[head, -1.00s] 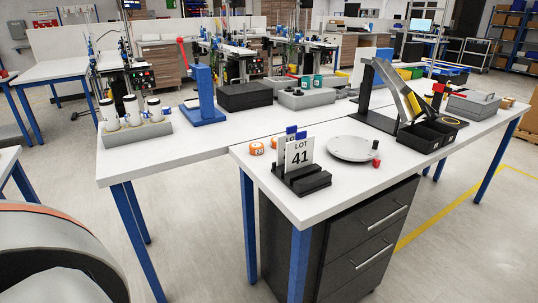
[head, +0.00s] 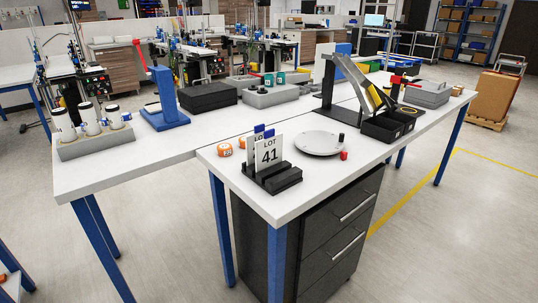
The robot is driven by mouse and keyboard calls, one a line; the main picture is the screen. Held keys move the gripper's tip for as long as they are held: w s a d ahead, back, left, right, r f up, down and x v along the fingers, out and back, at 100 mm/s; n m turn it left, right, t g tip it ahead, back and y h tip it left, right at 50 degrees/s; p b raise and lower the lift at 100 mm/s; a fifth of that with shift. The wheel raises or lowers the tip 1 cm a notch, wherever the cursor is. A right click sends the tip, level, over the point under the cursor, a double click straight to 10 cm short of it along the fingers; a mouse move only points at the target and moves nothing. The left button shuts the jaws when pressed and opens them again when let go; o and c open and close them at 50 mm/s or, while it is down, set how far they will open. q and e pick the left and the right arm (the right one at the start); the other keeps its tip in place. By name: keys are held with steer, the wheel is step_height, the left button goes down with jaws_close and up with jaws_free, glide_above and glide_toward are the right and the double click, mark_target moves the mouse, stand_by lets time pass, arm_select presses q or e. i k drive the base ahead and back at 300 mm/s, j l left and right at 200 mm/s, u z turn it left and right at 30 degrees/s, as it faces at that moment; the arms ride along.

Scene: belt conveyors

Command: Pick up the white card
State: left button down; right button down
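A white card (head: 268,153) printed "LOT 41" with a blue tab on top stands upright in a black slotted holder (head: 283,183) near the front corner of the closer white table. A second white card (head: 250,150) stands right behind it in the same holder, mostly hidden, also with a blue tab. Neither of my grippers shows in the head view.
Two orange round items (head: 225,149) lie left of the holder. A grey disc (head: 319,143) and a small red piece (head: 344,156) lie to its right. Black bins (head: 388,128) stand further right. A dark drawer cabinet (head: 325,225) stands under the table. Floor in front is clear.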

mark_target(268, 150)
steer(key=i+j+z, duration=0.1)
steer(key=j, duration=0.35)
steer(key=i+j, duration=0.15)
steer(key=j, duration=0.3)
steer(key=i+j+z, duration=0.1)
steer(key=j, duration=0.2)
steer(key=i+j+z, duration=0.1)
steer(key=i+j, duration=0.15)
steer(key=i+j+z, duration=0.1)
steer(key=j, duration=0.3)
